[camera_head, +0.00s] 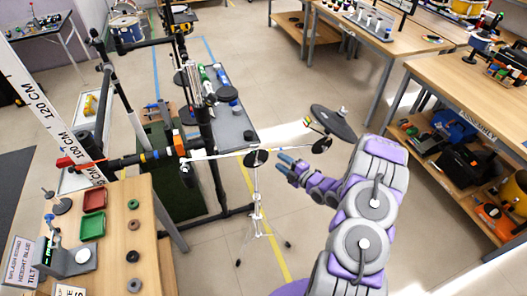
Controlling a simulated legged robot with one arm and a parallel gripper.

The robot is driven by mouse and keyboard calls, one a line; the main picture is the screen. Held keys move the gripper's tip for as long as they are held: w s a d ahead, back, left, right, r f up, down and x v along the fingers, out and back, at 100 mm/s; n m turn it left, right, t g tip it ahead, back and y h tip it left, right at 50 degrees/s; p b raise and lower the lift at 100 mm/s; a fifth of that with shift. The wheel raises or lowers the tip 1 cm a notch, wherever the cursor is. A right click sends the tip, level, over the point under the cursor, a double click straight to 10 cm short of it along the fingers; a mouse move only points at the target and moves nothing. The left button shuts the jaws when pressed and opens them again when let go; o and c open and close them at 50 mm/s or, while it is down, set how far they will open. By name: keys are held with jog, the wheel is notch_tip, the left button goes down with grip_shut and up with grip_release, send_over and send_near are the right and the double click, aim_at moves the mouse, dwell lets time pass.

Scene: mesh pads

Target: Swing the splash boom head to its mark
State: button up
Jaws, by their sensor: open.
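A thin chrome boom (222,154) lies across the top of a tripod stand (257,205). A dark round piece (256,158) sits where boom and stand meet. A dark splash cymbal (333,122) is tilted near the boom's right end, with a small coloured joint (307,121) by its left rim. The boom's left end reaches a black rack. My gripper (284,162) is open, its blue fingertips pointing left, just right of the stand top and below the boom. It appears empty; contact with the boom cannot be told. I cannot tell which mark belongs to the head.
A black rack (205,125) with a height ruler (55,115) stands left. A wooden table (160,245) with trays and a splash boom sign (18,262) is front left. An assembly bench (470,90) stands right. Floor around the tripod is mostly clear, with a yellow line (277,255).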

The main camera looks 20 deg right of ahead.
jog(key=b+x, duration=0.2)
jog(key=x, duration=1)
jog(key=shift+a, duration=0.1)
grip_shut()
jog(key=shift+s+f, duration=0.1)
jog(key=shift+f, duration=0.05)
dwell(0.9)
